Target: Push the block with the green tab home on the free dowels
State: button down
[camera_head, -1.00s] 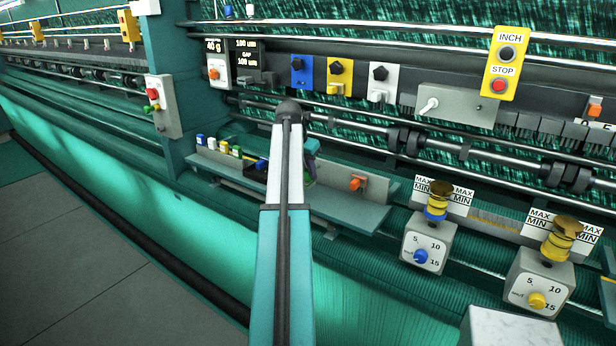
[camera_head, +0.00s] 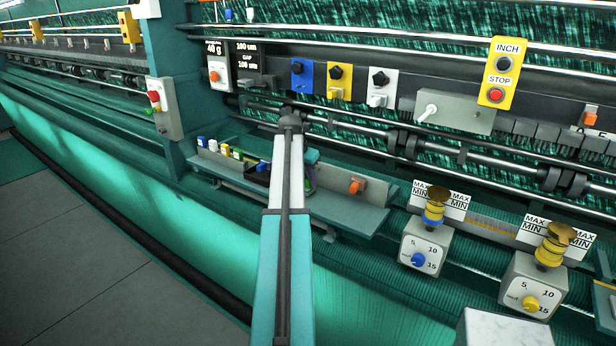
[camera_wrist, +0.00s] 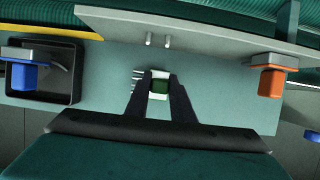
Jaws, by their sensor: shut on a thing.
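In the wrist view my gripper (camera_wrist: 159,90) is shut on a small block (camera_wrist: 159,74) with a pale top and a dark green tab (camera_wrist: 159,88). Several thin pins show at the left side of the block. Two short pale dowels (camera_wrist: 158,40) stand bare on the back panel (camera_wrist: 215,40), ahead of the block and apart from it in the picture. In the head view my forearm hides most of the gripper and the held block; the dowels cannot be made out there.
A black tray (camera_wrist: 72,72) with a blue-tabbed piece (camera_wrist: 24,77) is at left in the wrist view. An orange piece (camera_wrist: 270,80) sits at right, also seen in the head view (camera_head: 356,186). The ledge (camera_head: 340,216) has small coloured pieces (camera_head: 224,149) at its left end.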

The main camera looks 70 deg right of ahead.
aim_at(307, 178)
jog(key=shift+f, duration=0.2)
jog(key=shift+f, duration=0.15)
jog(key=c, duration=1.5)
grip_release()
jog(key=shift+c, duration=0.2)
jog(key=shift+f+b, duration=0.15)
jog(key=shift+b, duration=0.2)
jog(key=b+v, duration=0.3)
jog(key=v, duration=0.1)
jog(key=shift+a+r, duration=0.15)
jog(key=shift+r, duration=0.1)
jog(key=s+b+v, duration=0.1)
jog(key=b+v, duration=0.1)
jog(key=v, duration=0.7)
jog(key=shift+w+r, duration=0.2)
jog(key=shift+w, duration=0.3)
jog(key=shift+a, duration=0.1)
